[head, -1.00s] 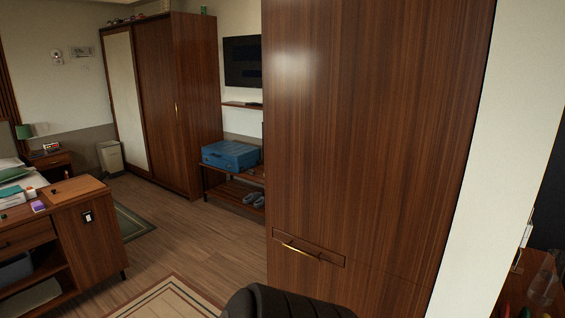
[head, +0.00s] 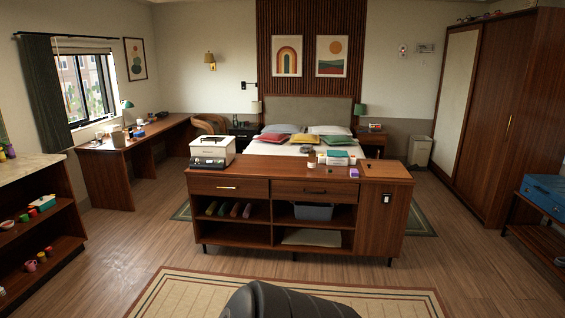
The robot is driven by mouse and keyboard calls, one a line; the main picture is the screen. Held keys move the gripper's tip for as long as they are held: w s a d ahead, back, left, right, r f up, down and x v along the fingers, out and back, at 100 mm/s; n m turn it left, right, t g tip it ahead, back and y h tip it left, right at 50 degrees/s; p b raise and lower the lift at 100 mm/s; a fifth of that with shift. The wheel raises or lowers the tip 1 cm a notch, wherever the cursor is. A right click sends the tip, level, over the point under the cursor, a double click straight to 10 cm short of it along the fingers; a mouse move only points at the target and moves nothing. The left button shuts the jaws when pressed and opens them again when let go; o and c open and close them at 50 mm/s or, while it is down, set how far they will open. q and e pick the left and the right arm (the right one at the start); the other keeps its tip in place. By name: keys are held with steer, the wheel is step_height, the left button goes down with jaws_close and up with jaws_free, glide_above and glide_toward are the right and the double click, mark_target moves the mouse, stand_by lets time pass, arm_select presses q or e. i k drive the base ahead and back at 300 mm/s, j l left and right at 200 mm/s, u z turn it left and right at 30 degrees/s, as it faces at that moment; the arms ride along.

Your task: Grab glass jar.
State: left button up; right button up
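I cannot make out a glass jar for certain in the head view. A small jar-like item (head: 311,159) stands on top of the wooden sideboard (head: 228,176), right of the white appliance, but it is too small to tell whether it is glass. Neither of my grippers is in view.
The sideboard stands ahead, with a white appliance (head: 212,148) and a teal box (head: 337,157) on top. An open shelf unit (head: 40,225) is at the left, a desk (head: 105,160) behind it, a wardrobe (head: 490,120) at the right. A striped rug (head: 200,290) and clear floor lie in front.

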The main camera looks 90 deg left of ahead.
mark_target(312, 161)
steer(key=u, duration=2.6)
steer(key=i+j+z, duration=0.15)
steer(key=i, duration=0.35)
steer(key=i+j+z, duration=0.1)
steer(key=i, duration=0.4)
